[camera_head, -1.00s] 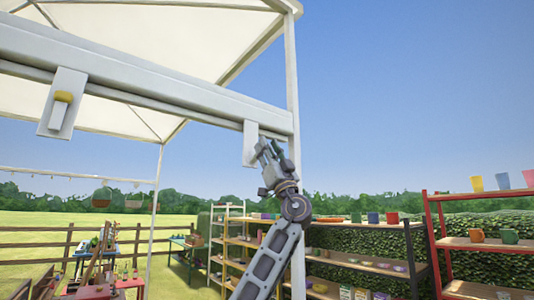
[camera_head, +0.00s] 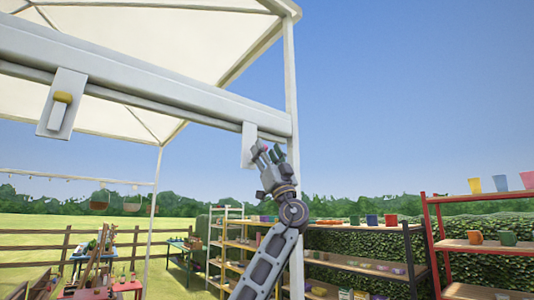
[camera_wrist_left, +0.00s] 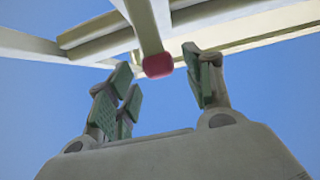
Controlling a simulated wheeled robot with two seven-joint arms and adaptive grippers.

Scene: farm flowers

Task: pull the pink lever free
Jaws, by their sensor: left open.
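The pink lever (camera_wrist_left: 158,65) shows in the left wrist view as a pink knob on the end of a pale bar that comes down from the beam. My left gripper (camera_wrist_left: 165,88) is open, with its green finger pads on the left and right of the knob and a gap on both sides. In the head view a small bit of pink (camera_head: 264,149) shows at the fingertips of my left gripper (camera_head: 267,154), in front of a white plate (camera_head: 248,143) on the beam. The fingers hide most of the lever there. My right gripper is not in view.
A white post (camera_head: 292,80) stands close to my left gripper. Shelves with pots (camera_head: 365,262) stand behind; open sky lies to the right.

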